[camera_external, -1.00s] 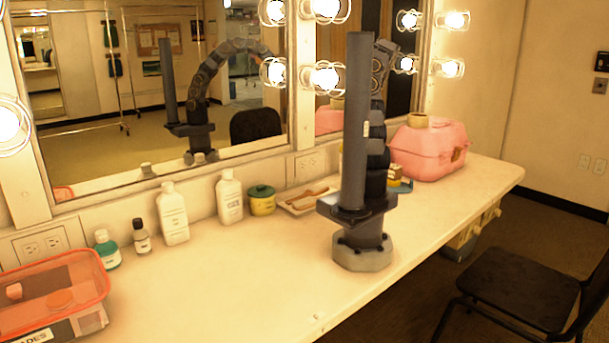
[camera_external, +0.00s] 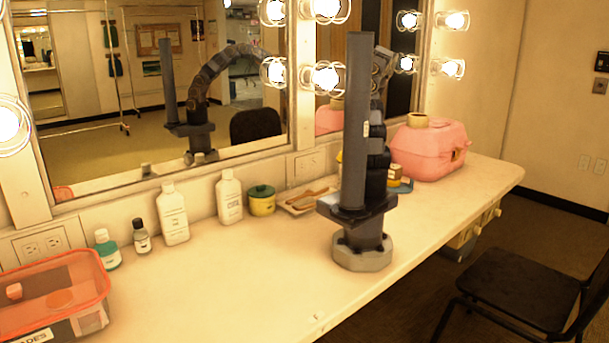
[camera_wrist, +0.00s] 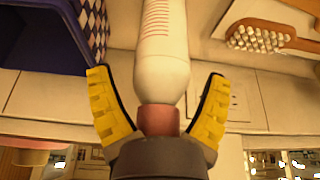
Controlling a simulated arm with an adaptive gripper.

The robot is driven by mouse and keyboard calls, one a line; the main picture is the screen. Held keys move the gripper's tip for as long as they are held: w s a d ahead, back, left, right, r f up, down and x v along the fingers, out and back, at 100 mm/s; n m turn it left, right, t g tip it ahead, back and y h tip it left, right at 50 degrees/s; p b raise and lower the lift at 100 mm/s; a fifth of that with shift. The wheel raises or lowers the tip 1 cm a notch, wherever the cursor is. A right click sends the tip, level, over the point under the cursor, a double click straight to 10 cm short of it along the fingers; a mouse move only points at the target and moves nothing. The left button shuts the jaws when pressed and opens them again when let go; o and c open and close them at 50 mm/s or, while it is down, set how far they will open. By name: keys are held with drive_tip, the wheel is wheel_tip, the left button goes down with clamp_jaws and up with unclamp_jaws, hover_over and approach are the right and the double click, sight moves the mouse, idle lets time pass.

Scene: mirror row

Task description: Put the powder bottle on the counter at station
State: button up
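In the wrist view a white bottle (camera_wrist: 162,60) with red lines of print and a reddish cap (camera_wrist: 158,120) lies between the yellow-padded fingers of my gripper (camera_wrist: 156,76). It looks like the powder bottle, but no name is readable. My fingers are open, with a gap on each side of the bottle; the cap is close to the palm. In the external view my arm's column hides the gripper and this bottle. Two other white bottles stand on the counter (camera_external: 250,262) there, a left one (camera_external: 173,215) and a right one (camera_external: 230,197).
A blue checkered container (camera_wrist: 55,35) and a brush (camera_wrist: 258,38) flank the bottle in the wrist view. A yellow jar (camera_external: 262,202), small bottles (camera_external: 107,252), a pink case (camera_external: 428,152) and a clear red-rimmed bin (camera_external: 95,318) stand on the counter. The middle-front counter is clear.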

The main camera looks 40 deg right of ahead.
drive_tip(key=v, duration=1.2)
drive_tip(key=shift+r, duration=0.25)
drive_tip(key=s+a+r+n+g+y, duration=0.2)
drive_tip(key=s+a+r, duration=0.1)
drive_tip(key=a, duration=0.9)
drive_tip(key=s+a+r+n+g+y, duration=0.1)
drive_tip(key=s+a+r+n+g, duration=0.15)
drive_tip(key=a, duration=1.05)
drive_tip(key=s+a+r+m+g+h, duration=0.1)
drive_tip(key=s+a+r+m, duration=0.1)
drive_tip(key=s, duration=0.4)
drive_tip(key=s+a+r+m+g+h, duration=0.1)
drive_tip(key=s+a+r+m+h, duration=0.1)
drive_tip(key=s+a, duration=0.3)
drive_tip(key=shift+s+m, duration=0.35)
drive_tip(key=shift+s, duration=0.4)
drive_tip(key=shift+a+r, duration=0.1)
